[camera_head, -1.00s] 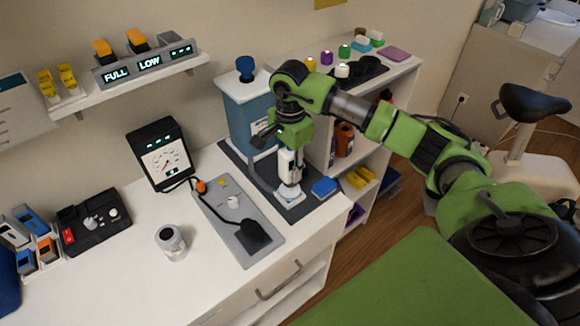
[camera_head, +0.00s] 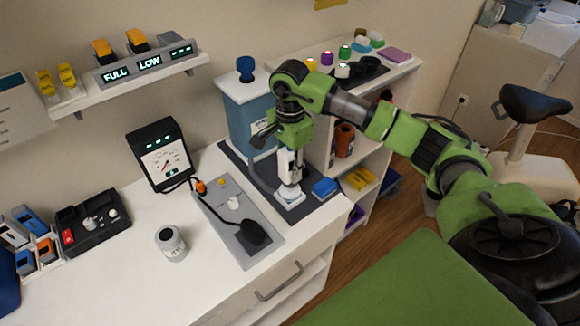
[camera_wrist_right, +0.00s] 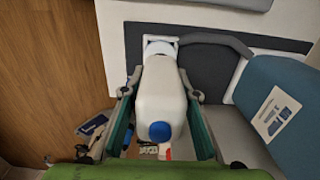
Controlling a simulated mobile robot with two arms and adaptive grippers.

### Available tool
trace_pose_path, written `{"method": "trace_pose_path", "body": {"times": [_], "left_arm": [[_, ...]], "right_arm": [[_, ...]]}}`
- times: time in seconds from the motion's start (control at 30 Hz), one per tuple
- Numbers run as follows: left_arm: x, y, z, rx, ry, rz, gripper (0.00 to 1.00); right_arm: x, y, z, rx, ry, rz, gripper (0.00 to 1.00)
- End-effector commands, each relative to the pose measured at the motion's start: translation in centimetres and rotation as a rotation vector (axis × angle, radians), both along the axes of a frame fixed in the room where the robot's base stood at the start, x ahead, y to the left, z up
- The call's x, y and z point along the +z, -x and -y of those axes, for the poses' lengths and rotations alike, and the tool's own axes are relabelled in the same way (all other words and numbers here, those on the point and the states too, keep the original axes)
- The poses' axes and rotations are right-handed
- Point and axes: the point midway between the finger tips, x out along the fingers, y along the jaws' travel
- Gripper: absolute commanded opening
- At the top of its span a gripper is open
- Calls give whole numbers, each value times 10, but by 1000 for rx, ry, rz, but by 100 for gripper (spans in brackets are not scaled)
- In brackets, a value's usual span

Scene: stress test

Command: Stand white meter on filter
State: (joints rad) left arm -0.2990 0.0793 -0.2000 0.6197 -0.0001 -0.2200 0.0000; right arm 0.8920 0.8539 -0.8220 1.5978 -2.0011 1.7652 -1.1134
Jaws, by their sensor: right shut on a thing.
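My left gripper is not in view.
A blue-grey tank (camera_head: 250,120) with a blue knob stands close behind the gripper. A blue block (camera_head: 324,187) lies right of it on the mat (camera_head: 318,202). A grey panel (camera_head: 215,205) with a black plug, a dial meter (camera_head: 163,160) and a jar (camera_head: 171,243) are to the left.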

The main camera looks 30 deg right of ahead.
Motion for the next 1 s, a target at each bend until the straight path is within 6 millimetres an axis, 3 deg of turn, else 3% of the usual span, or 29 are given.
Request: {"method": "trace_pose_path", "body": {"times": [1.0], "left_arm": [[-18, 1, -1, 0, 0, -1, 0]], "right_arm": [[-21, 0, 0, 0, 0, 1, 4]]}}
